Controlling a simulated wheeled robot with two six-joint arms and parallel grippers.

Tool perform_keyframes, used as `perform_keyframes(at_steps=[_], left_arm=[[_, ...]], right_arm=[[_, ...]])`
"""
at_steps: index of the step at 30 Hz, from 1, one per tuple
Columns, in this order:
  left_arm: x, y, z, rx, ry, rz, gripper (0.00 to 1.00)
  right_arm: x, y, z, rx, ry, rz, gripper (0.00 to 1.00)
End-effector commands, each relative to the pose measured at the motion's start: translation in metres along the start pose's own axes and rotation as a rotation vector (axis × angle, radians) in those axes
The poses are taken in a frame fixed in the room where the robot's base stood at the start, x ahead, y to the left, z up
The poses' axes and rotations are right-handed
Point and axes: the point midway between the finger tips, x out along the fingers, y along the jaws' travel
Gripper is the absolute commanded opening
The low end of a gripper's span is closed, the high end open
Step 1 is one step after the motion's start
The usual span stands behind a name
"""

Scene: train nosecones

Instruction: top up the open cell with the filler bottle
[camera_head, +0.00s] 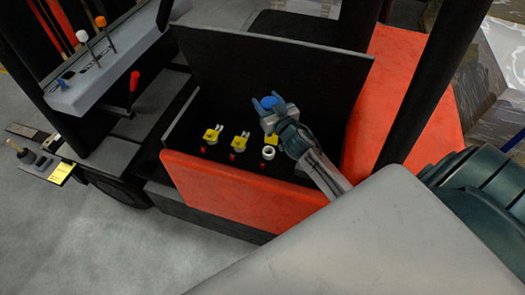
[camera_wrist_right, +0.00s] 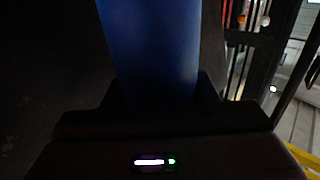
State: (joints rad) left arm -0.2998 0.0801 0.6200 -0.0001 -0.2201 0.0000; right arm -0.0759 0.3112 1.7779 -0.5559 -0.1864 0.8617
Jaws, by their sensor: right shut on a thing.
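My right gripper (camera_head: 269,104) is shut on the blue filler bottle (camera_head: 270,101), above the open battery compartment of a red and black truck. The bottle fills the middle of the right wrist view (camera_wrist_right: 150,45) as a blue body between the jaws; its spout is not visible. A white ring (camera_head: 268,154), apparently the open cell's mouth, lies below and in front of the gripper, with a yellow part (camera_head: 271,140) just behind it. The bottle is apart from the ring. My left gripper is not in view.
Two more yellow fittings (camera_head: 240,142) and small red caps (camera_head: 204,150) stand to the left on the battery. The raised black lid (camera_head: 270,70) is close behind the gripper. The red side panel (camera_head: 230,190) borders the front. A red-knobbed lever (camera_head: 134,82) stands left.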

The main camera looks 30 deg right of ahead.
Motion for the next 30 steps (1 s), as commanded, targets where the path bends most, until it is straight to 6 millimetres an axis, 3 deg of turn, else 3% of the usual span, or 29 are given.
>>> perform_keyframes(at_steps=[2, 15, 26, 30], left_arm=[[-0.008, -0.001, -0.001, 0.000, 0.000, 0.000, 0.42], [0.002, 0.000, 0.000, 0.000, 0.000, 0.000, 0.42], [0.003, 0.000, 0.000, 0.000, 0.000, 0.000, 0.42], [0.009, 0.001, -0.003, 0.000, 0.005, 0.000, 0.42]], right_arm=[[0.000, 0.000, -0.011, 0.001, 0.002, -0.001, 0.17], [0.000, 0.000, -0.037, 0.001, 0.004, -0.001, 0.17], [-0.001, -0.002, -0.036, 0.001, 0.001, -0.002, 0.17], [-0.012, -0.016, -0.025, 0.007, -0.009, -0.015, 0.17]])
